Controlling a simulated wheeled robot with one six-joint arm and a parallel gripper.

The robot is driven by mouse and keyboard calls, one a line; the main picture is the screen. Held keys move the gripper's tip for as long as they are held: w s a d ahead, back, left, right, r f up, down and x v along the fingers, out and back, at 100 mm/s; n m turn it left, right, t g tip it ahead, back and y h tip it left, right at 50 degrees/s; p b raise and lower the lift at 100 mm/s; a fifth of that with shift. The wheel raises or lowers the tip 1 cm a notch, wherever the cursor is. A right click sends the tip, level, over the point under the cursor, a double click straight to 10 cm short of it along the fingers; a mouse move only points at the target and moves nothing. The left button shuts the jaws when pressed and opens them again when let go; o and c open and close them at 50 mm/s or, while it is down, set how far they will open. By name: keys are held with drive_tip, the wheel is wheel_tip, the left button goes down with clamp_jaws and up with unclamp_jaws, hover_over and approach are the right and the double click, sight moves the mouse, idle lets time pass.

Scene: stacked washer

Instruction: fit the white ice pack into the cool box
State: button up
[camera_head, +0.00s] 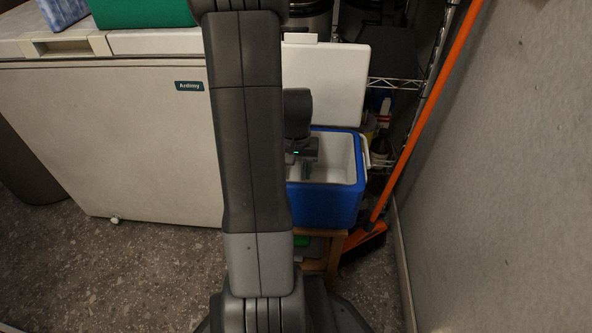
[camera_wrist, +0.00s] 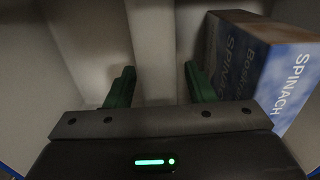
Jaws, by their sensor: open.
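The blue cool box (camera_head: 325,206) stands open with its white lid (camera_head: 325,85) raised behind it. My gripper (camera_head: 302,158) reaches down into its white interior, partly hidden behind my arm. In the wrist view, the green fingers of my gripper (camera_wrist: 159,75) are open and spread apart. A pale upright slab (camera_wrist: 151,45) shows between and beyond the fingers; it looks like the white ice pack, but it blends with the pale walls. I cannot tell if the fingers touch it. A spinach box (camera_wrist: 262,62) stands close to the right finger, inside the cool box.
The cool box rests on a small wooden stand (camera_head: 336,250). A white chest freezer (camera_head: 120,140) stands at left with a green box (camera_head: 145,12) on top. A wire rack (camera_head: 395,83), an orange broom (camera_head: 425,105) and a grey wall (camera_head: 510,170) are close on the right.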

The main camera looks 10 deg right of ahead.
wheel_tip(320, 180, up, 12)
drive_tip(key=p, duration=0.4)
drive_tip(key=shift+f, duration=0.15)
drive_tip(key=shift+f, duration=0.1)
drive_tip(key=shift+f+b, duration=1.4)
drive_tip(key=shift+f, duration=2.4)
drive_tip(key=shift+f, duration=0.1)
